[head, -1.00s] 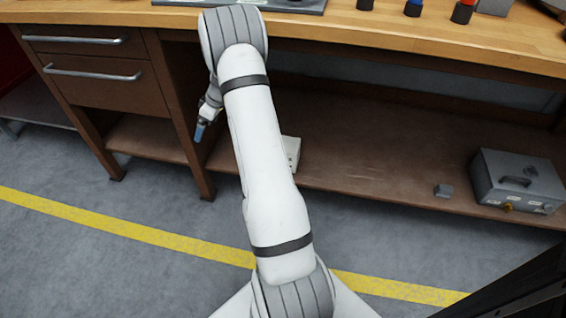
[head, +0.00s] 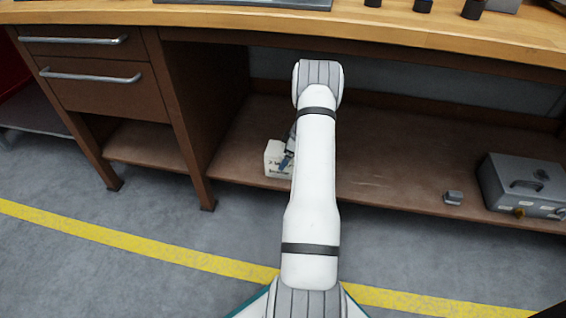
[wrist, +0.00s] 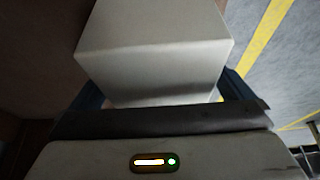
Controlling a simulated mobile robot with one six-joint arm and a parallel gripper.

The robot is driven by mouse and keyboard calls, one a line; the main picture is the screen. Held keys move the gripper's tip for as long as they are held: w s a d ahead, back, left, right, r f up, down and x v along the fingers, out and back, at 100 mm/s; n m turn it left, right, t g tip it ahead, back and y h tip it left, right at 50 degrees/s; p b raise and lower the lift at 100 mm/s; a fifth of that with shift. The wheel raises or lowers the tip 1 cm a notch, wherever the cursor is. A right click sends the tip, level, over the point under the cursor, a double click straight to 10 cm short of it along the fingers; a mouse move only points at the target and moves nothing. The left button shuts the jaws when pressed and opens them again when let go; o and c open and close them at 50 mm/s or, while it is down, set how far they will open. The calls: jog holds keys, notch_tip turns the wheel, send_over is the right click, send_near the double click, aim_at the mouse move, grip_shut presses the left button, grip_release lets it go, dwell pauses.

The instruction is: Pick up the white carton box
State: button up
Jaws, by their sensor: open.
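The white carton box (head: 275,158) sits on the lower shelf of the workbench, near the shelf's front edge, with dark print on its front. My arm hides its right part in the head view. My gripper (head: 285,163) is at the box, its blue fingertip showing in front of it. In the wrist view the box (wrist: 155,50) fills the upper middle, close to the gripper (wrist: 160,95). The dark fingers stand apart, one on each side of the box's near end. I cannot tell whether they touch it.
The wooden shelf (head: 390,190) is clear to the right of my arm up to a small grey block (head: 453,197) and a grey metal case (head: 522,185). A table leg (head: 185,125) stands left of the box. The worktop (head: 420,38) overhangs the shelf.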

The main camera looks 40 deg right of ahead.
jog(key=shift+x, duration=1.15)
jog(key=shift+f+b, duration=0.1)
jog(key=shift+b, duration=0.25)
jog(key=c, duration=1.2)
